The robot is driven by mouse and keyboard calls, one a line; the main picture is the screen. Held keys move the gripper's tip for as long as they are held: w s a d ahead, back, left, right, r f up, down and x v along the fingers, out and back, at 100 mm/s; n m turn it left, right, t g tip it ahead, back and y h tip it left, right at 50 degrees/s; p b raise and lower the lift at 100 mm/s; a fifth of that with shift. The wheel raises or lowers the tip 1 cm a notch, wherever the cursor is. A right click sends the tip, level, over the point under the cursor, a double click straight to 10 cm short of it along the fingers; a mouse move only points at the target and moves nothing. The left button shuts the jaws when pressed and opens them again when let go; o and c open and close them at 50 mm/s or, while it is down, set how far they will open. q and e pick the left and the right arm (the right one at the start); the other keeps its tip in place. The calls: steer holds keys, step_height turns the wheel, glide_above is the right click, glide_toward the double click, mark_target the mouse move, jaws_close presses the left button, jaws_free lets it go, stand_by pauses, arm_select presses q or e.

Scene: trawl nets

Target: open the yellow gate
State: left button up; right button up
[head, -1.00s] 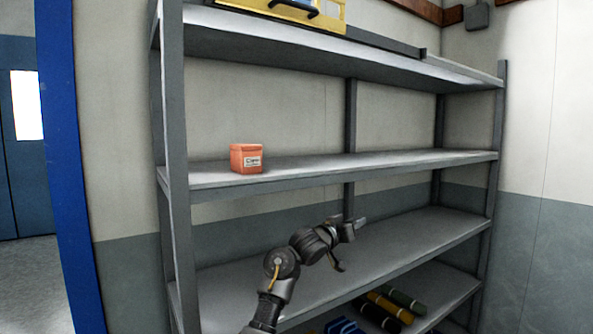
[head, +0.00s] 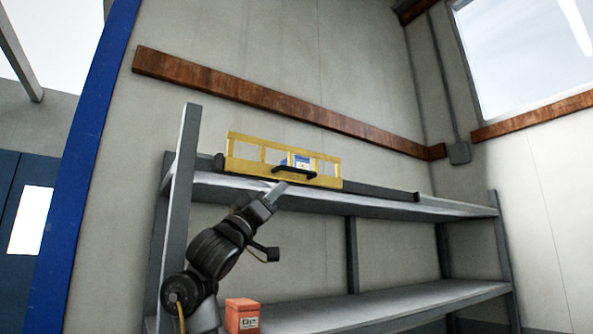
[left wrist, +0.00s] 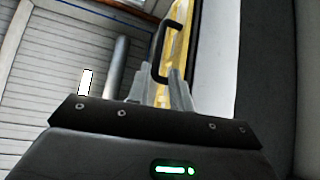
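The yellow gate (head: 240,152) is a barred frame standing shut along the front of the top shelf, at its left part. A black bar handle (head: 296,174) sits on its front. My left gripper (head: 277,190) is just below the handle's left end. In the left wrist view, the handle (left wrist: 160,50) and yellow gate (left wrist: 178,45) lie just past the fingers (left wrist: 160,84). A gap shows between the fingers, which look open; whether they touch the handle cannot be told. My right gripper is in neither view.
A blue and white box (head: 300,161) shows behind the gate. A dark rail (head: 385,192) runs along the top shelf edge to the right. An orange box (head: 242,315) stands on the shelf below. A grey shelf post (head: 183,150) rises left of the gate.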

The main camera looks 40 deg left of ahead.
mark_target(297, 171)
arm_select(q)
steer(key=p+x, duration=0.6)
steer(key=x, duration=0.3)
steer(key=shift+s+d+r, duration=0.1)
steer(key=shift+s+r, duration=0.05)
steer(key=shift+w+r+p, duration=0.2)
steer(key=shift+w+p, duration=0.2)
steer(key=shift+p, duration=0.05)
steer(key=shift+c, duration=0.4)
jaws_close()
